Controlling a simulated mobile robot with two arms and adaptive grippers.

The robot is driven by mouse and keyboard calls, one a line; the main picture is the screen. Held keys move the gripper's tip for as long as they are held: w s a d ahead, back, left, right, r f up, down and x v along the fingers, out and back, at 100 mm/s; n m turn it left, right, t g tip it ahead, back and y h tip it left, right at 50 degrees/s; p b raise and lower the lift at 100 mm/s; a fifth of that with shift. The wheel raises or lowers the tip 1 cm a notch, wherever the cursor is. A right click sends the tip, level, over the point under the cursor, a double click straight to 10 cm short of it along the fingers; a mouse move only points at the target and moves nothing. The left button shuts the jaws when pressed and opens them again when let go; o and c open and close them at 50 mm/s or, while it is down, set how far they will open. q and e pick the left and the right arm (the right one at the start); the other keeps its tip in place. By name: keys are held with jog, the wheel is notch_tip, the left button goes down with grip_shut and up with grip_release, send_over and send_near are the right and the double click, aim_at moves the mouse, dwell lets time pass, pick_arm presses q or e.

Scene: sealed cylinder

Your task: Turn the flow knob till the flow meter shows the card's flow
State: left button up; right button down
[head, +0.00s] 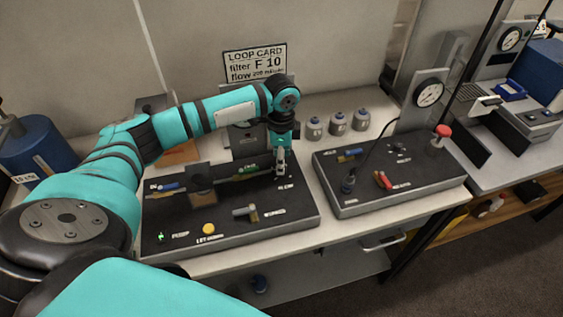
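The loop card (255,64) is fixed to the back wall; it reads filter F 10 and a flow of what looks like 200 ml/min. My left gripper (280,168) points down at the back right of the left control panel (225,222), just above a label that seems to read flow. Its fingers look close together. The flow knob is hidden or too small to make out at the fingertips, so I cannot tell if they touch it. A grey upright unit (243,142) behind my arm may be the flow meter; its reading is hidden. My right gripper is not in view.
The left panel carries blue and green handled valves, a yellow button (208,229) and a grey lever (245,211). A second panel (400,193) with a red switch stands to the right. A round gauge (429,93) and several small grey canisters (337,123) stand behind it.

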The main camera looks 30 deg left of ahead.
pick_arm(q)
notch_tip(320, 180, down, 2)
jog(key=shift+f, duration=0.5)
grip_shut()
jog(key=n+p, duration=0.1)
jog(key=p, duration=0.2)
jog(key=shift+d+r, duration=0.1)
jog(key=shift+r, duration=0.25)
jog(key=shift+f+n+p, duration=0.1)
jog(key=shift+n+p, duration=0.2)
jog(key=shift+p, duration=0.15)
jog(key=shift+w+f, duration=0.1)
jog(key=shift+f, duration=0.15)
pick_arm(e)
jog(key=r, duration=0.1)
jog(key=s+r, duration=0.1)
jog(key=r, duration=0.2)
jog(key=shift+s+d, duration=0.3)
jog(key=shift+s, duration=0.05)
